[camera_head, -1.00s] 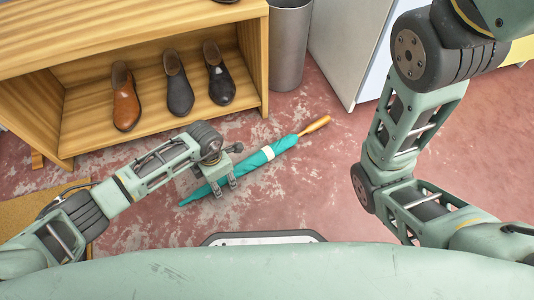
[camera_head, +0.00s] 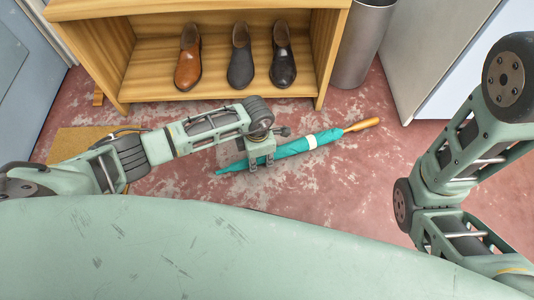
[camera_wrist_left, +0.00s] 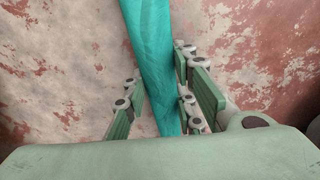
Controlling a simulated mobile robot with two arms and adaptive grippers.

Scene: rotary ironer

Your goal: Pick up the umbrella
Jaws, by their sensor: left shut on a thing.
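The teal umbrella (camera_head: 293,147) has a white band and a wooden handle pointing right. It is folded, and its tip points left. My left gripper (camera_head: 262,162) is around the teal cloth left of the band. In the left wrist view, the umbrella (camera_wrist_left: 153,65) runs between the two fingers of my left gripper (camera_wrist_left: 162,108), which are shut on it. Whether the umbrella is touching the floor or just above it I cannot tell. My right arm shows at the right in the head view, but its gripper is out of view.
A wooden shoe shelf (camera_head: 225,103) stands behind the umbrella with several shoes on it. A grey bin (camera_head: 361,45) and a pale cabinet (camera_head: 435,55) stand at the back right. A tan mat (camera_head: 82,143) lies at left. Red worn floor is open around the umbrella.

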